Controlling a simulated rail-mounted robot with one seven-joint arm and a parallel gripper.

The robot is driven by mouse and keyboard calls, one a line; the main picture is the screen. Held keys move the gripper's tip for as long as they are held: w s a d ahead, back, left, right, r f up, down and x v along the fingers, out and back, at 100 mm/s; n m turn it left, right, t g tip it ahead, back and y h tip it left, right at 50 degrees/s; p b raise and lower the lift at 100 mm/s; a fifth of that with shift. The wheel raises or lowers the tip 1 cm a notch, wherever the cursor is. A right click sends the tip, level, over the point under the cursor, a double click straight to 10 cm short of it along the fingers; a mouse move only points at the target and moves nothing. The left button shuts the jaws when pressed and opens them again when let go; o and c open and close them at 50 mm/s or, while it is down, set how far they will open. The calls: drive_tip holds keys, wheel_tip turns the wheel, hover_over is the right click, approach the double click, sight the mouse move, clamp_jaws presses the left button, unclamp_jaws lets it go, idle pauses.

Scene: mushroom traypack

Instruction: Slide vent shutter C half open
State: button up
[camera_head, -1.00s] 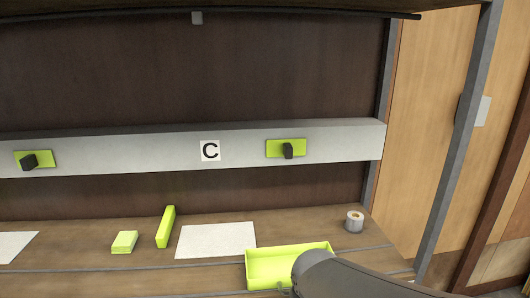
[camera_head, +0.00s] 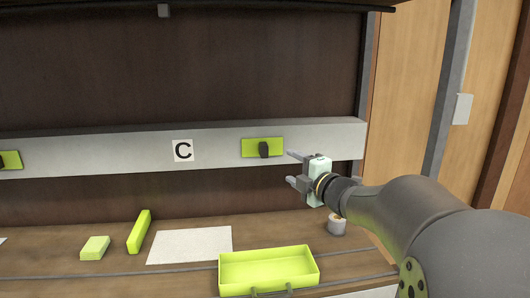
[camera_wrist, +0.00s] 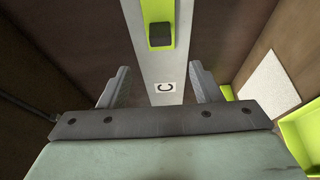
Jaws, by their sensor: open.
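The label C (camera_head: 183,151) is on a pale grey horizontal rail (camera_head: 110,154); it also shows between my fingers in the wrist view (camera_wrist: 165,88). Right of it is a lime plate (camera_head: 249,147) with a dark knob (camera_head: 264,149). Another lime plate (camera_head: 11,160) is cut off at the left edge. My gripper (camera_head: 291,168) is open and empty, in front of the rail, right of the right-hand knob and apart from it.
On the bench below are a lime tray (camera_head: 268,288), a white sheet (camera_head: 190,245), a long lime block (camera_head: 139,231), a small lime block (camera_head: 94,248) and a roll (camera_head: 337,225) below my gripper. A grey upright post (camera_head: 366,65) stands at the rail's right end.

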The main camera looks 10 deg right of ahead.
sight(267, 153)
drive_tip(key=p+x, duration=0.2)
drive_tip(key=x, duration=1.3)
drive_tip(key=shift+w, duration=0.1)
